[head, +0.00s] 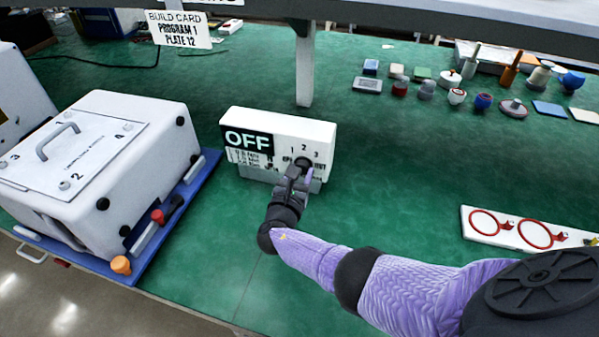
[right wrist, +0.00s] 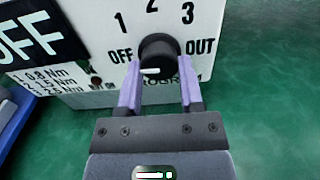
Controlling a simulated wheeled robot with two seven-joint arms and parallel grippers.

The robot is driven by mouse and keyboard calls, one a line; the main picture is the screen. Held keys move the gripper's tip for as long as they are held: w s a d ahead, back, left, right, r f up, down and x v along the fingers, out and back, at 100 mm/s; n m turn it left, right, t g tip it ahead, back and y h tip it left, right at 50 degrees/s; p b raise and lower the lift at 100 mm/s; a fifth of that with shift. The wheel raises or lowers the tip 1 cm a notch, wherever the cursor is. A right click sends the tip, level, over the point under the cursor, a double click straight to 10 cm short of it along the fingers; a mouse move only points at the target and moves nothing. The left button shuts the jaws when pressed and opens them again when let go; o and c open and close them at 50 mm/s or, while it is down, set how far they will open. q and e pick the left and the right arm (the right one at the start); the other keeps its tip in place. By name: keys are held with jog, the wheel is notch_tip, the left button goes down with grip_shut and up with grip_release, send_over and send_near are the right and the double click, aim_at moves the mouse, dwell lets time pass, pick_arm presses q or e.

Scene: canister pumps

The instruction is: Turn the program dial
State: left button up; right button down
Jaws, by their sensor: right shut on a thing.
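The program dial (right wrist: 158,52) is a round black knob on the front of a white control box (head: 318,136). In the right wrist view it is ringed by the marks OFF, 1, 2, 3 and OUT. A white line on the knob shows at its lower edge, between my fingers. The box's black display (head: 247,140) reads OFF. My right gripper (right wrist: 159,80) is shut on the dial, one purple finger on each side. In the head view my right gripper (head: 298,172) covers much of the dial. My left gripper is not in view.
A build card (head: 180,29) reads PROGRAM 1, PLATE 12. A white machine (head: 100,170) on a blue base stands at the left. A shelf post (head: 305,65) rises behind the box. Small parts lie at the back right. A white board with red rings (head: 512,230) lies at the right.

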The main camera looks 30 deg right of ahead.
jog(key=shift+f, duration=0.1)
dwell(0.4)
jog(key=shift+c, duration=1.2)
grip_release()
jog(key=p+v, duration=0.3)
jog(key=v, duration=0.7)
